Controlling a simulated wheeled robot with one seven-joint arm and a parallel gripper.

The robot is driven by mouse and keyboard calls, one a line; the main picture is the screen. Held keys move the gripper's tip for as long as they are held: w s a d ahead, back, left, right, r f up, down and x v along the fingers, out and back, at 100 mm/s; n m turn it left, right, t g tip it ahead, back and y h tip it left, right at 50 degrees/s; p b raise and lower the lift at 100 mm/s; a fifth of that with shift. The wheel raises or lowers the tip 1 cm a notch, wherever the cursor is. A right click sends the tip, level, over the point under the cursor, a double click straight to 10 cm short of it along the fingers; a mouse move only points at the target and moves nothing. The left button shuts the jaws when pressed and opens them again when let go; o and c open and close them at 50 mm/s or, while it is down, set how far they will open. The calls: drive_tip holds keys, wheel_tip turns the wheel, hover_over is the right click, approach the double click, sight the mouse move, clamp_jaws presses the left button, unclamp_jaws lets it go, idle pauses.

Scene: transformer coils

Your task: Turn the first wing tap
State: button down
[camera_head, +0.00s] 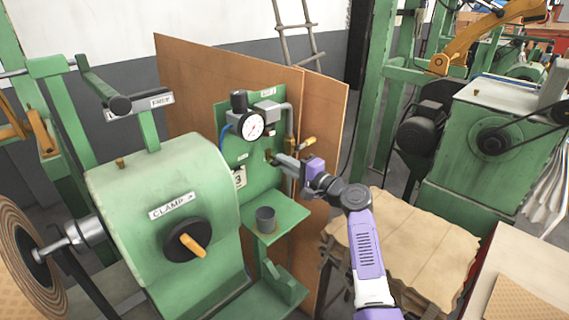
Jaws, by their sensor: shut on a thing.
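A green panel (262,108) stands upright against brown boards and carries a round white pressure gauge (253,127). A small brass wing tap (268,154) sits on the panel below the gauge. My gripper (274,159) reaches in from the right, with its fingers shut at this tap; the fingers hide much of it, so its exact angle cannot be told. A second brass tap lever (308,141) sticks out to the right, above my gripper, on the grey pipe (289,121).
A dark cup (265,219) stands on a green shelf (285,213) below my gripper. A green housing marked CLAMP (160,190), with a black and orange knob (186,240), stands to the left. A brown-covered stack (420,250) lies at the right.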

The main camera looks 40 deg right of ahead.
drive_tip(key=c, duration=1.5)
unclamp_jaws()
drive_tip(key=shift+d, duration=0.1)
drive_tip(key=shift+o, duration=0.2)
drive_tip(key=shift+s, duration=0.1)
drive_tip(key=s+b, duration=0.1)
drive_tip(key=s, duration=0.6)
drive_tip(key=shift+s, duration=0.35)
drive_tip(key=shift+d, duration=0.1)
